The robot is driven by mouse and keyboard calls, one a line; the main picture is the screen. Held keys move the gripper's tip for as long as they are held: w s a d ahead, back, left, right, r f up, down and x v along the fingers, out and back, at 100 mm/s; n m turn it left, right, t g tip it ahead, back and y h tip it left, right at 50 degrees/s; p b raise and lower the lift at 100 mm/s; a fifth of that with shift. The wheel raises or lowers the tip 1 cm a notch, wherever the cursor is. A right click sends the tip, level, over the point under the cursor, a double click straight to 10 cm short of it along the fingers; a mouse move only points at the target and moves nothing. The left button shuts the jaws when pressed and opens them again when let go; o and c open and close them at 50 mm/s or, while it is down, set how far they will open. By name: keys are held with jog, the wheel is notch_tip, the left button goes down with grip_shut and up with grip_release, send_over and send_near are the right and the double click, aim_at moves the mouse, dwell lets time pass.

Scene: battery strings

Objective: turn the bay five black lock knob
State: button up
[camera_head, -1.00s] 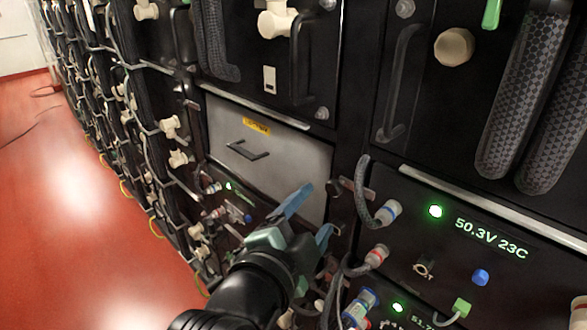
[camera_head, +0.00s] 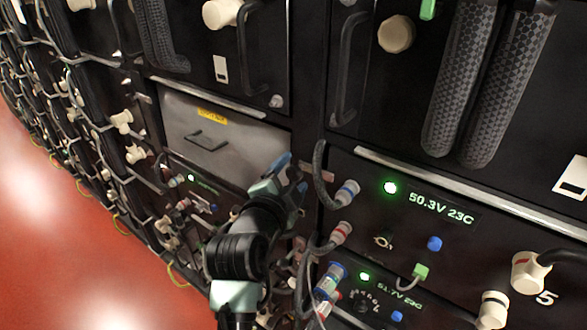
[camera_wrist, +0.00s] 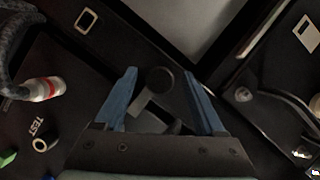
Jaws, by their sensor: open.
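My gripper (camera_head: 290,178) is open, with blue fingers, at the dark upright post between the grey-front bay and the lit panel. In the wrist view the open gripper (camera_wrist: 158,76) has one finger on each side of a black knob (camera_wrist: 157,82), which has a round head and a short bar slanting down left. The knob stands between the fingers, apparently not gripped; I cannot tell whether a finger touches it. In the head view my gripper mostly hides it.
The lit panel (camera_head: 462,235) reads 50.3V 23C. Grey cables and a blue-ringed connector (camera_head: 346,192) stand close right of my gripper. The grey drawer front (camera_head: 225,140) is at left. A red-ringed connector (camera_wrist: 45,88) is left in the wrist view. Red floor (camera_head: 60,240) is open at left.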

jog(key=shift+w+d+f, duration=0.1)
jog(key=shift+w+d, duration=0.05)
jog(key=shift+w, duration=0.35)
grip_shut()
